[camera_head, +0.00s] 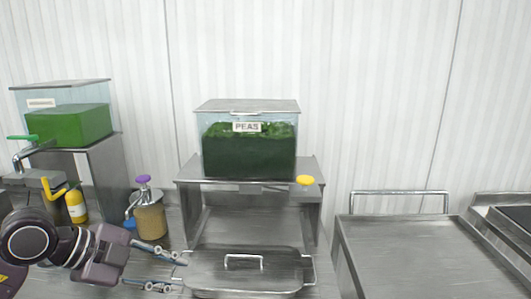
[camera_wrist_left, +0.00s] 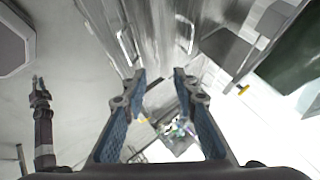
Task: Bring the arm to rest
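My left gripper (camera_head: 160,270) comes in from the lower left in the head view. Its two fingers are spread apart with nothing between them, beside the left end of a lidded metal pan (camera_head: 225,272). In the left wrist view the same gripper (camera_wrist_left: 158,80) shows its two blue-padded fingers apart and empty. I cannot tell from the head view whether a fingertip touches the pan. Another gripper, on a dark arm (camera_wrist_left: 42,115), stands at the left of the wrist view; its fingers are too small to judge. No right arm shows in the head view.
A clear box of peas (camera_head: 248,150) sits on a metal stand (camera_head: 190,172) behind the pan. A second green-filled box (camera_head: 68,125), a yellow bottle (camera_head: 76,206) and a pump jar (camera_head: 150,220) stand left. A bare metal cart (camera_head: 420,255) is at right.

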